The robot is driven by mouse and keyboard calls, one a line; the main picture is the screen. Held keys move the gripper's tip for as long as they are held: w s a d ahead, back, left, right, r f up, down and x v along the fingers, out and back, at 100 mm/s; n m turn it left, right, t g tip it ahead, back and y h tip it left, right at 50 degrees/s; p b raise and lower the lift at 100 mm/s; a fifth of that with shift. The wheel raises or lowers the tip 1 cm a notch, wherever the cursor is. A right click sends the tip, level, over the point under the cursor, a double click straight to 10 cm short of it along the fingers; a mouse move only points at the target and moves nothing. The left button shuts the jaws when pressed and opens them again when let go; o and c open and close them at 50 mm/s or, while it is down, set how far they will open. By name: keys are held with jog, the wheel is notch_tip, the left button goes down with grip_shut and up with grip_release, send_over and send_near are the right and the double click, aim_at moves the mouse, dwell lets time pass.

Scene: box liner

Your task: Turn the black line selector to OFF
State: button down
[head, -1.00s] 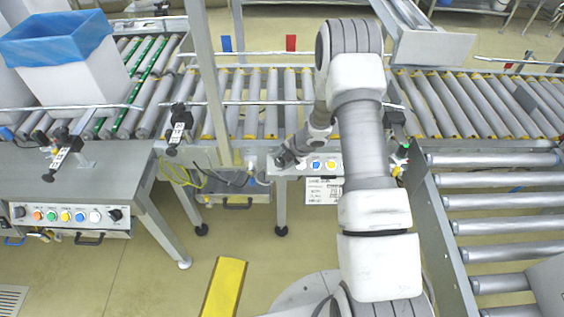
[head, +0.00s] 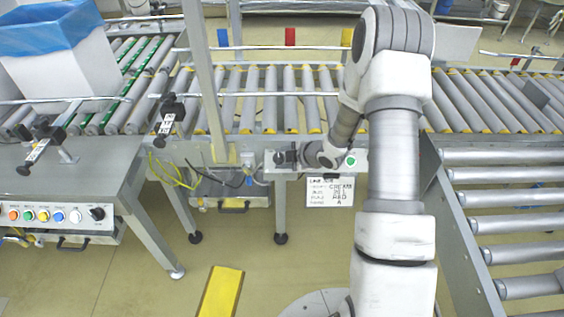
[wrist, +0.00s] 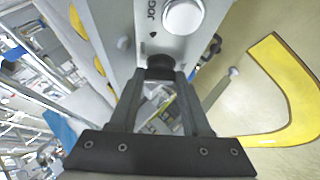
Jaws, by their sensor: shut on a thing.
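The small control panel (head: 355,162) is under the middle conveyor's front edge, with its left end and a green button (head: 351,161) showing. My gripper (head: 284,158) is at the panel's left end, and my wrist hides the panel's middle. In the wrist view my gripper (wrist: 161,78) is closed around the black selector (wrist: 160,66), whose top shows between the fingertips against the panel face. A round white button (wrist: 183,16) marked JOG sits beside it. The selector's pointer and position marks are hidden.
A second panel with coloured buttons and a black knob (head: 96,213) is on the left table. A sign (head: 330,192) hangs under the middle panel. A post (head: 204,80) stands left of my gripper. A roller conveyor (head: 505,205) is to the right.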

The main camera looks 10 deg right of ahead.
dwell(0.4)
jog(key=shift+c, duration=1.8)
grip_release()
jog(key=shift+r, duration=0.15)
